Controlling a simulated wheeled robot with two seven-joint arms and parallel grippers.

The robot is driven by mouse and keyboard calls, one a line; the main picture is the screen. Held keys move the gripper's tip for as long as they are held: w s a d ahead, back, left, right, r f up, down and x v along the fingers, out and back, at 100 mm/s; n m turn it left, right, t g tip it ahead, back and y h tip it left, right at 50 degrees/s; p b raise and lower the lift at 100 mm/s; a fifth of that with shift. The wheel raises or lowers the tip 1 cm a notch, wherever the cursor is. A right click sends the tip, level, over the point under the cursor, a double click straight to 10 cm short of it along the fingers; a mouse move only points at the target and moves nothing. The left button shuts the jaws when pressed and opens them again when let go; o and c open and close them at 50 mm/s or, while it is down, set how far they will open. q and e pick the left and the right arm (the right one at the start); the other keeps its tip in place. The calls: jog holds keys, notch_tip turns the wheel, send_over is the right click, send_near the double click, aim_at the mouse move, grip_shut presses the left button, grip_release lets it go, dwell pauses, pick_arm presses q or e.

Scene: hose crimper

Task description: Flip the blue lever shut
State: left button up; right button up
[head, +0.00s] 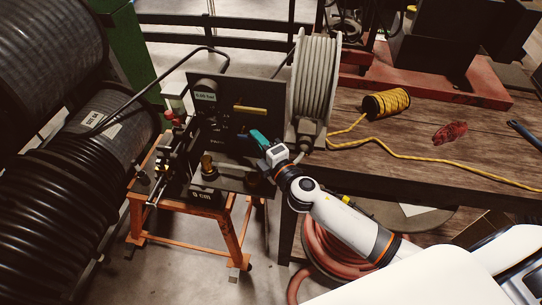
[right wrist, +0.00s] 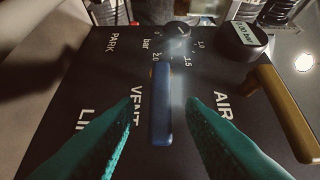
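The blue lever (right wrist: 161,108) shows in the right wrist view, pointing along the picture's height on the dark panel (right wrist: 60,92) between the words VENT and AIR. My right gripper (right wrist: 160,102) is open, with one teal finger on each side of the lever and a visible gap to both. My left gripper is not in view.
A yellow-brown lever (right wrist: 285,112) stands close by my right finger in the wrist view. In the head view, a grey hose reel (head: 315,78) and a wooden bench (head: 400,150) flank the arm.

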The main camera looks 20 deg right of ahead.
jog(key=s+d+b, duration=0.2)
jog(key=s, duration=0.8)
